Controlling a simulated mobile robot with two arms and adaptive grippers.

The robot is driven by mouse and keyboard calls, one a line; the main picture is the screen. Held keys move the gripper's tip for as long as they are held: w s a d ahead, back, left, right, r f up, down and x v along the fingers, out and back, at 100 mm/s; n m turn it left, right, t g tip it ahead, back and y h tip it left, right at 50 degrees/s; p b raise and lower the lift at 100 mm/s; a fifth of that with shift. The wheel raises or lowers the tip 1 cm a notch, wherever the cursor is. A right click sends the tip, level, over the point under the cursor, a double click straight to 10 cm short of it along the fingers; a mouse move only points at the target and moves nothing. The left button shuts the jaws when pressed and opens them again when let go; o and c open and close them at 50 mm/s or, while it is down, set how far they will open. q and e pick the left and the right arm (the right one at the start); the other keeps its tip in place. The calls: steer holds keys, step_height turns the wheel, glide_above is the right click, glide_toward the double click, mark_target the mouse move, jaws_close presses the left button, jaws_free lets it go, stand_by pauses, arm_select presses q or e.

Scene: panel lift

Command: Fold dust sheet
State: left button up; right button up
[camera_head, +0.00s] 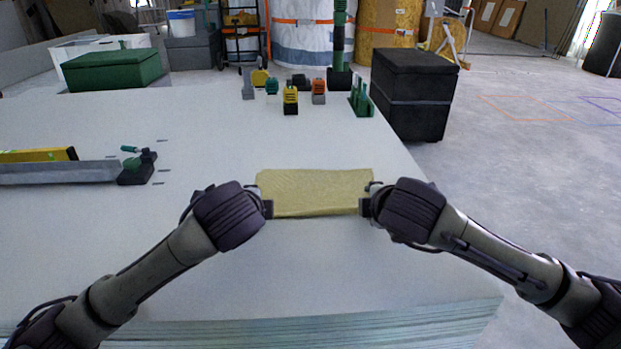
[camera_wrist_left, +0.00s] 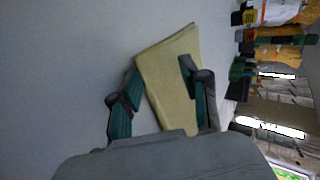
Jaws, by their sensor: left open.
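The dust sheet (camera_head: 315,192) is a pale yellow, flat oblong on the white panel stack (camera_head: 300,265). My left gripper (camera_head: 267,208) is at its near left corner. In the left wrist view the left gripper (camera_wrist_left: 160,92) is open, its green-padded fingers apart, with the sheet (camera_wrist_left: 172,70) showing between and beyond them. I cannot tell if either finger touches it. My right gripper (camera_head: 367,206) is at the sheet's near right corner. Its fingers are mostly hidden by its own wrist, so its opening cannot be made out.
A long level and rail (camera_head: 60,172) lie at the left, beside a green-handled tool (camera_head: 138,165). Several small coloured tools (camera_head: 290,97) stand at the back. A black box (camera_head: 415,95) stands off the right edge. A green case (camera_head: 112,70) is at the back left.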

arm_select(q)
steer(key=s+r, duration=0.6)
steer(key=r, duration=0.3)
arm_select(e)
steer(key=s+r, duration=0.6)
steer(key=r, duration=0.3)
